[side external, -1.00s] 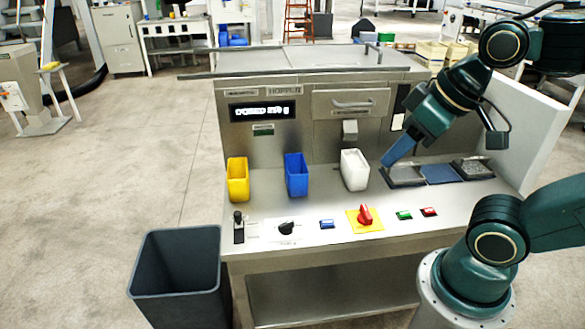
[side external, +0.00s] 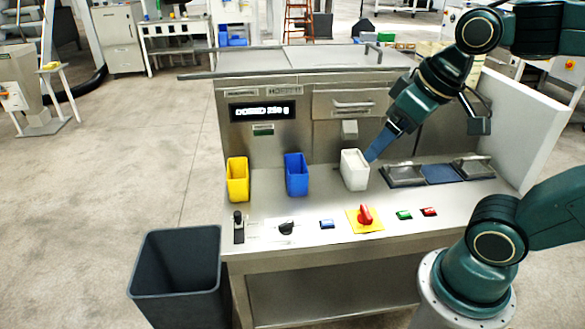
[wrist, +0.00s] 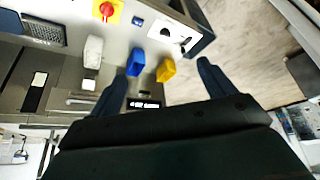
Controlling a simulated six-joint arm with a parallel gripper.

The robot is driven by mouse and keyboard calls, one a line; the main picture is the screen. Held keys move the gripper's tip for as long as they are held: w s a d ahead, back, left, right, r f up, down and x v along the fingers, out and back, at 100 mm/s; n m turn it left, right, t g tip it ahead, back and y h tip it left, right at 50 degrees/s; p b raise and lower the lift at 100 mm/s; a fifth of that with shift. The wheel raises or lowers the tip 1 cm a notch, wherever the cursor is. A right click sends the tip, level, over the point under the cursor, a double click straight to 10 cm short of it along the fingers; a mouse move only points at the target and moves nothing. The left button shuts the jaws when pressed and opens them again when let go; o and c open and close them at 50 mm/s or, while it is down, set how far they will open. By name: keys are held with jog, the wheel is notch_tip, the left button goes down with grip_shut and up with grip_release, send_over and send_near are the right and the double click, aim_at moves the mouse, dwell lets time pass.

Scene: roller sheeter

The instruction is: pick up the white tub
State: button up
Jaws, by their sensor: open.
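The white tub (side external: 354,171) stands upright on the steel worktop, to the right of the blue tub (side external: 296,175). My gripper (side external: 370,158) is just to the right of the white tub, its blue fingers angled down toward the tub's upper right edge; whether they touch it I cannot tell. In the wrist view my gripper (wrist: 168,75) has its two fingers spread wide and empty. There the white tub (wrist: 93,52) lies left of the fingers, outside the gap, and the blue tub (wrist: 136,62) shows near the left finger.
A yellow tub (side external: 237,180) stands at the left of the worktop. A red knob (side external: 365,215) and several buttons line the front. Weighing trays (side external: 404,175) sit at the right. A dark bin (side external: 176,275) stands on the floor at left.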

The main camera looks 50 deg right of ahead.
jog(key=w+d+m+g, duration=0.1)
jog(key=w+d+m, duration=0.1)
jog(key=w+d, duration=0.55)
jog(key=m+g, duration=0.4)
jog(key=m, duration=0.2)
send_near(353, 168)
jog(key=s+a+r, duration=0.1)
jog(key=s+a, duration=0.1)
jog(key=a, duration=0.3)
jog(key=shift+s+d+f, duration=0.1)
jog(key=shift+s+f, duration=0.05)
jog(key=shift+f, duration=0.95)
jog(key=shift+f, duration=0.1)
jog(key=shift+f, duration=2.5)
